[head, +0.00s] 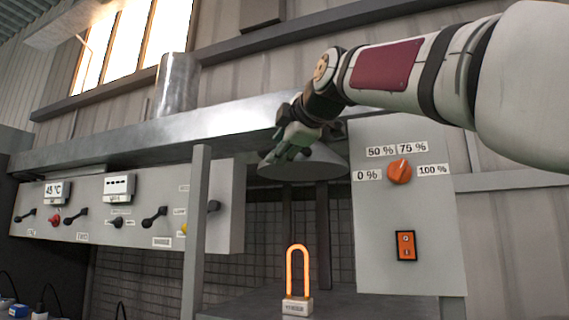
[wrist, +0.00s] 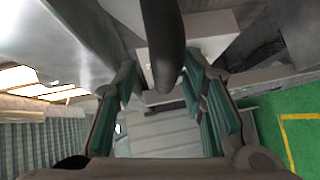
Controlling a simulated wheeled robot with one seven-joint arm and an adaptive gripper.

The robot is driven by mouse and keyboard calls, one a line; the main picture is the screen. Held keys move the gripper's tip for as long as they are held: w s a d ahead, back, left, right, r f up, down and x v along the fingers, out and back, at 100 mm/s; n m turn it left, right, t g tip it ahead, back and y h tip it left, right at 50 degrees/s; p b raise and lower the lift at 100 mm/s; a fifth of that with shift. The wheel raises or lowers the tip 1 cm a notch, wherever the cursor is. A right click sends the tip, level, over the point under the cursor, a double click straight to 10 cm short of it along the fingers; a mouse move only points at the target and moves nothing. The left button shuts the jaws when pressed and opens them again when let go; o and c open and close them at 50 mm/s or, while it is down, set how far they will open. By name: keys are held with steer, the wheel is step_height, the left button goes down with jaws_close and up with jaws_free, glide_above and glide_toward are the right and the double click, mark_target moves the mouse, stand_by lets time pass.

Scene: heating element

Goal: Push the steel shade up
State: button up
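The steel shade (head: 310,165) is a grey, wide cone in the head view, hanging under the ledge above the glowing heating element (head: 299,272). My gripper (head: 284,152) is at the shade's upper left side and overlaps it in the picture. I cannot tell whether they touch. In the wrist view my gripper (wrist: 161,70) shows its two teal-padded fingers spread apart. A dark rounded shape (wrist: 163,45) comes down from the top between them in the picture; I cannot tell what it is or whether it is gripped. Part of the shade is hidden behind my gripper.
A right panel has an orange dial (head: 399,171) and an orange switch (head: 406,246). A left panel (head: 120,214) carries several knobs and displays. A grey post (head: 197,235) stands left of the element. A metal ledge (head: 150,138) runs along behind my gripper.

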steer(key=v, duration=1.1)
steer(key=s+d+f+m+g+h, duration=0.2)
steer(key=s+d+f+m, duration=0.3)
steer(key=f, duration=1.1)
steer(key=s+d+f+m+g+h, duration=0.2)
steer(key=s+d+f+m+g, duration=0.2)
steer(key=s+f+m, duration=0.5)
steer(key=s+d+f+m+g+h, duration=0.3)
steer(key=s+d+f+m, duration=0.4)
steer(key=f, duration=1.8)
steer(key=shift+s+d, duration=0.65)
steer(key=shift+s, duration=0.25)
